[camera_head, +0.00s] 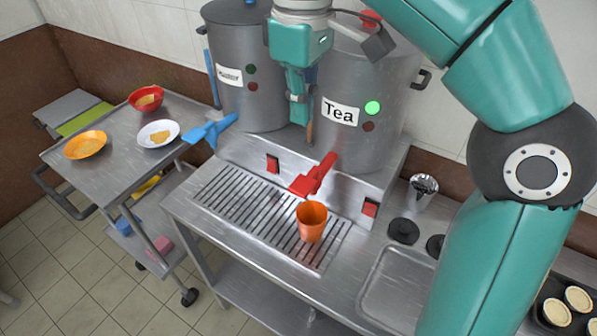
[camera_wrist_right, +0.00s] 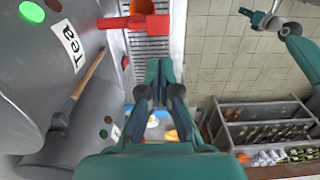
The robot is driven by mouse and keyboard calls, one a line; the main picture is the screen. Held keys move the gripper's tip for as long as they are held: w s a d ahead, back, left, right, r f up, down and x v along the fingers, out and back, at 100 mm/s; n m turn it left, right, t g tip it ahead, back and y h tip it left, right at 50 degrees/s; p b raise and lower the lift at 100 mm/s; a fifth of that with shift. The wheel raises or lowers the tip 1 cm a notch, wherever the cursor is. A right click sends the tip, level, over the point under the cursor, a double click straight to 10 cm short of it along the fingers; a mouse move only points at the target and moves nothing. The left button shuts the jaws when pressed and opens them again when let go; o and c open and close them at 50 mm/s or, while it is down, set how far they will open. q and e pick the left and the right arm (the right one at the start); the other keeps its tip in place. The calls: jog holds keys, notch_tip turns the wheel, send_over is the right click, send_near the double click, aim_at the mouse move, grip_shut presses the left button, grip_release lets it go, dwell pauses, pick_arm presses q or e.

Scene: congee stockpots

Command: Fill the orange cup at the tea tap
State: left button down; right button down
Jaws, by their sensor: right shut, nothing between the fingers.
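The orange cup (camera_head: 311,222) stands upright on the drip grate, just below and in front of the red tea tap (camera_head: 318,176). I see no stream from the tap, and the cup's contents cannot be made out. The tea pot (camera_head: 365,90) is labelled "Tea" and shows a bright green light. My right gripper (camera_head: 299,112) is shut and empty, above and behind the tap near the tea pot. The wrist view shows its fingers (camera_wrist_right: 159,72), with the red tap (camera_wrist_right: 148,24) and part of the cup (camera_wrist_right: 140,7) beyond. My left gripper (camera_wrist_right: 262,18) shows small there; its jaws are unclear.
Another pot (camera_head: 245,75) with a blue tap (camera_head: 212,129) stands to the left. The drip grate (camera_head: 235,198) is clear left of the cup. A cart (camera_head: 115,165) carries several bowls and plates. A sink basin (camera_head: 395,290) and a metal cup (camera_head: 422,190) are to the right.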

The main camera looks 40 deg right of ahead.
aim_at(302, 186)
notch_tip(302, 186, down, 14)
jog(key=b, duration=0.3)
jog(key=shift+s, duration=0.1)
jog(key=shift+a, duration=0.2)
jog(key=shift+d, duration=0.1)
jog(key=shift+f, duration=0.15)
